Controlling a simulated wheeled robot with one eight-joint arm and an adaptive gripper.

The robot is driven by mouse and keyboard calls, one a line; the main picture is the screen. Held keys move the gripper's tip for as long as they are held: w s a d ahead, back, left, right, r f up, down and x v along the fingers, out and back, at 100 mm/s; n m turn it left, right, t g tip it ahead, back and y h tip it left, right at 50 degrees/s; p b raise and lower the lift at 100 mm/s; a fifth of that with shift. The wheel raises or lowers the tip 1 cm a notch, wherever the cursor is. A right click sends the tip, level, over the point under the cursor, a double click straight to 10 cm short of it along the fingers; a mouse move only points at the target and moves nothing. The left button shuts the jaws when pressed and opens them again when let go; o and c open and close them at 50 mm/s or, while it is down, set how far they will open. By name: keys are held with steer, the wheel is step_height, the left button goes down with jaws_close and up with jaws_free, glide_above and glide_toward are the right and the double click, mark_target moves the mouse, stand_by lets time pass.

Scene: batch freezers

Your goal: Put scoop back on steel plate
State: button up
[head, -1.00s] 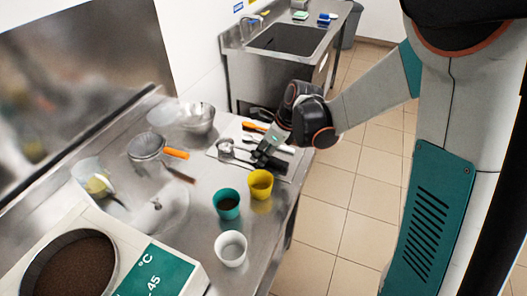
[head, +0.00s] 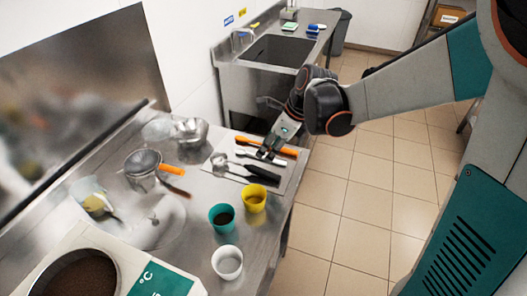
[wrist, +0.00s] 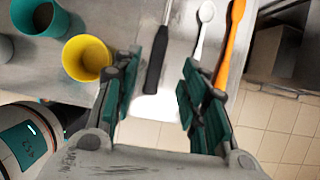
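The scoop shows in the head view as a round metal bowl (head: 218,160) with a thin shank. It seems to join the black handle (head: 262,174), which also shows in the wrist view (wrist: 157,60). It lies on the flat steel plate (head: 286,182) at the counter's right edge. The bowl is outside the wrist view. My gripper (wrist: 172,75) is open and empty above the plate, its fingers spread. The black handle lies near the left finger, apart from it as far as I can tell.
A white spoon (wrist: 205,15) and an orange spatula (wrist: 232,50) lie on the plate beside the handle. Yellow (head: 253,198), teal (head: 222,217) and white (head: 227,262) cups stand in front. A strainer (head: 143,163) and bowls are left.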

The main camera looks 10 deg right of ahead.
steer(key=s+d+r+n+t+h, duration=0.2)
steer(key=s+r+n, duration=0.2)
steer(key=s+n, duration=0.6)
steer(key=s+d+r+n+t+h, duration=0.2)
steer(key=s+r+n, duration=0.3)
steer(key=s+n, duration=0.4)
steer(key=d+n, duration=0.1)
steer(key=n, duration=0.4)
steer(key=shift+s+d+r+n, duration=0.25)
steer(key=shift+s+r+n, duration=0.05)
steer(key=shift+s, duration=0.05)
steer(key=shift+c, duration=0.8)
